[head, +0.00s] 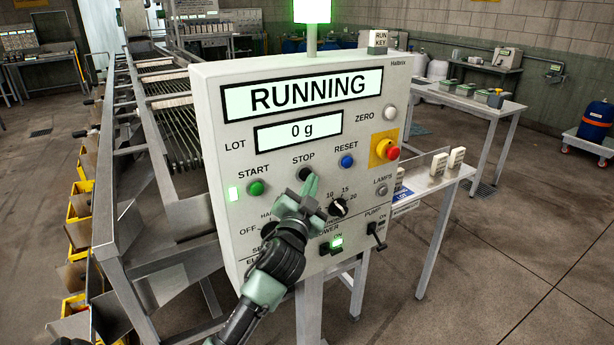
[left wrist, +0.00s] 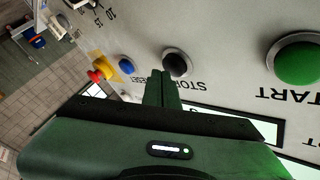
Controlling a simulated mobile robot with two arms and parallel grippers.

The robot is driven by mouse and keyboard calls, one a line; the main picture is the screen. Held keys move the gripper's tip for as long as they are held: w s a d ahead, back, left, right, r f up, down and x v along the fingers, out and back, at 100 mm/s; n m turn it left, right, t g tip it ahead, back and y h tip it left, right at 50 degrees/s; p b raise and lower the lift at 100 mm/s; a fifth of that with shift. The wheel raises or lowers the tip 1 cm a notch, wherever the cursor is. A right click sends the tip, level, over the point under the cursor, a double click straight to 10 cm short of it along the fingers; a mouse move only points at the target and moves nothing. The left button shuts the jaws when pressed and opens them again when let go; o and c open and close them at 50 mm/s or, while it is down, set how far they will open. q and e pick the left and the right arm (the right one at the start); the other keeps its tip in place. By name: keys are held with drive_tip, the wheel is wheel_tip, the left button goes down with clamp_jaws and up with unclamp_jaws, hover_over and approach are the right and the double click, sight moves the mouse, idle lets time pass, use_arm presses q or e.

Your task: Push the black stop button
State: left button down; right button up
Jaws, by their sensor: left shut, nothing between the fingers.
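The black STOP button (head: 305,173) sits in the middle of the control panel (head: 222,130), under the word STOP. The panel display reads RUNNING, with 0 g below it. My left gripper (head: 313,184) is shut and empty, its fingertips right by the lower right edge of the STOP button. I cannot tell whether the tips touch the panel. My right gripper is not in view.
The green START button (head: 256,188) is left of STOP and the blue RESET button (head: 347,161) right. A red emergency knob (head: 387,150) is further right. A selector dial (head: 338,208) and a lit green power switch (head: 337,242) lie below, near my arm.

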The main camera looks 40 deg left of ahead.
use_arm(q)
drive_tip(key=shift+w+a, duration=0.2)
drive_tip(key=shift+a, duration=0.3)
idle(0.6)
drive_tip(key=shift+d, duration=0.15)
drive_tip(key=shift+s+d, duration=0.4)
drive_tip(key=shift+d, duration=0.3)
drive_tip(key=shift+d+f, duration=0.1)
drive_tip(key=d, duration=0.1)
drive_tip(key=s+d, duration=0.1)
drive_tip(key=d, duration=0.1)
drive_tip(key=s+d, duration=0.1)
drive_tip(key=shift+d, duration=0.25)
drive_tip(key=shift+w, duration=0.1)
idle(0.8)
